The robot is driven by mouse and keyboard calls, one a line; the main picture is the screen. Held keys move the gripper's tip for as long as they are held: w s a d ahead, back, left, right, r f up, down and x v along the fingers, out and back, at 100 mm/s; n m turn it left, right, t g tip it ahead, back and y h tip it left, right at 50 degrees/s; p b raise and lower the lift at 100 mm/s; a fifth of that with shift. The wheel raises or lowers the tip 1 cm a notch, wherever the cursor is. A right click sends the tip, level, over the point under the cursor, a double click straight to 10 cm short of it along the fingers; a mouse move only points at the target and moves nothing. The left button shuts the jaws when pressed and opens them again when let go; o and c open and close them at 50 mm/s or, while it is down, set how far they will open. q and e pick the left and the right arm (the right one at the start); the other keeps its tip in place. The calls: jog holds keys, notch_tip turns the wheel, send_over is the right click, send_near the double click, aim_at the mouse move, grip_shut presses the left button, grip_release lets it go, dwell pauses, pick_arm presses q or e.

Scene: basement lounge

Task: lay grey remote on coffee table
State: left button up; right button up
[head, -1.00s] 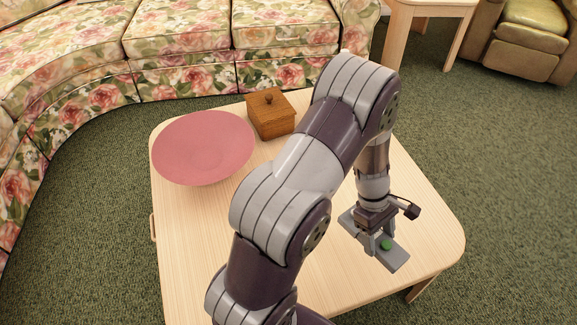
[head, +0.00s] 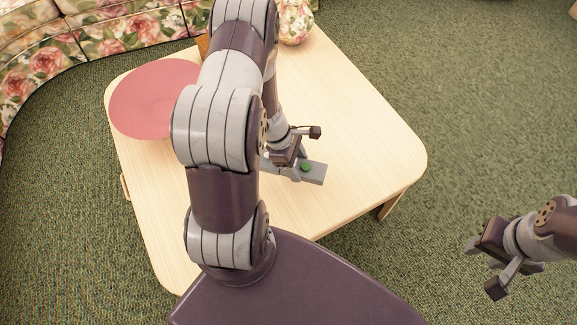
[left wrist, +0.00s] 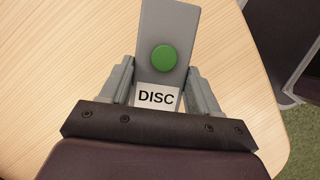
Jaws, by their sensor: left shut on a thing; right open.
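The grey remote (head: 316,173) has a round green button and, in the left wrist view (left wrist: 168,25), a white label reading "DISC". My left gripper (head: 294,169) is shut on the remote, with one finger on each side of the label end in the left wrist view (left wrist: 158,88). The remote is over the wooden coffee table (head: 350,120), near its right front part. I cannot tell whether it touches the top. My right gripper (head: 490,262) is open and empty, off the table's right side above the carpet.
A brown wooden box (head: 203,45) is mostly hidden behind my left arm. A floral rounded object (head: 297,30) is at the table's back edge. The table's right half is clear. A floral sofa (head: 100,30) stands behind.

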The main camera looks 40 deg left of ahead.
pick_arm(q)
jog(key=shift+a+f, duration=0.7)
jog(key=shift+a, duration=0.35)
jog(key=shift+f+b, duration=1.1)
jog(key=shift+f, duration=0.85)
